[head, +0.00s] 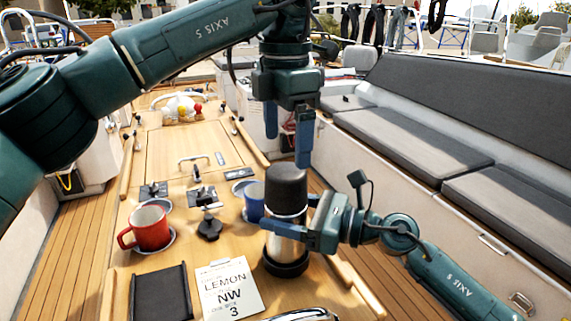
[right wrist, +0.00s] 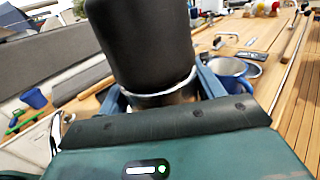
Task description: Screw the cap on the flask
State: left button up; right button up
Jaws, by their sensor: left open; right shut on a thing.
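The flask (head: 286,248) is a steel cylinder with a black base, standing upright on the wooden table. The black cap (head: 287,187) sits upright on its top, with a pale ring at the joint; I cannot tell how tight it is. My right gripper (head: 290,232) is shut around the flask's steel body below the cap. In the right wrist view the cap (right wrist: 140,45) rises above the steel flask (right wrist: 165,98) between my fingers. My left gripper (head: 287,148) is open and empty above the cap, fingers pointing down and apart from it.
A blue mug (head: 254,201) stands close behind the flask's left side. A red mug (head: 151,229) on a saucer, a white note card (head: 229,289) and a black tray (head: 160,294) lie to the left. Grey-cushioned benches (head: 405,130) flank the right side.

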pick_arm(q)
jog(key=shift+r, duration=1.45)
pick_arm(e)
jog(key=o, duration=2)
pick_arm(q)
notch_tip(320, 180, down, 4)
jog(key=b, duration=0.4)
jog(key=shift+f, duration=0.25)
jog(key=shift+b, duration=0.3)
pick_arm(e)
jog(key=v, duration=1.3)
jog(key=shift+s, duration=0.1)
pick_arm(q)
jog(key=shift+f, duration=0.1)
pick_arm(e)
jog(key=shift+s, duration=0.1)
